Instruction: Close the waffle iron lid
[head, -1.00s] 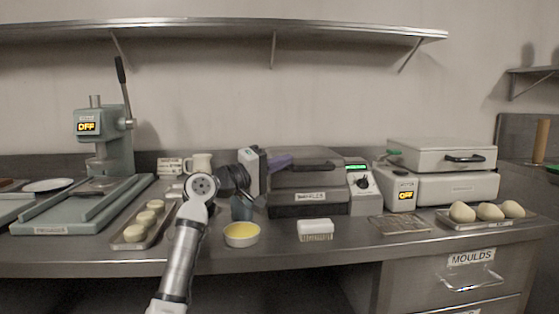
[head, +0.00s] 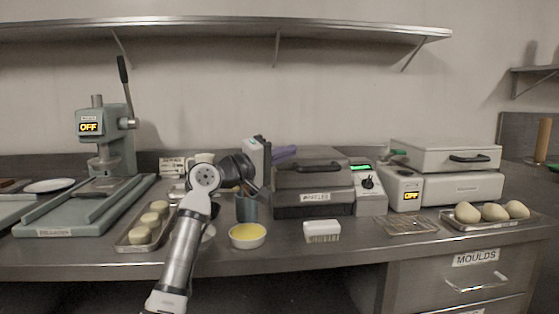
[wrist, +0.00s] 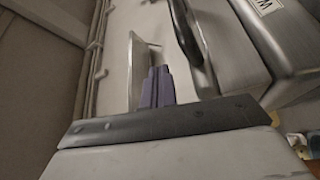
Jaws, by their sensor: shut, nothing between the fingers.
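The waffle iron (head: 314,206) is a dark grey box with a label on its front, standing mid-counter. Its lid (head: 318,171) lies down over the base, and I see no clear gap between them. The lid's black handle (head: 322,164) is at the front; it also shows in the wrist view (wrist: 186,32). My gripper (head: 290,151) has purple fingers and is at the lid's back left, shut and empty. In the wrist view the shut fingers (wrist: 157,88) point toward the lid; whether they touch it, I cannot tell.
A control box (head: 367,190) with a green display adjoins the iron's right side. A shelf (head: 270,24) hangs above.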

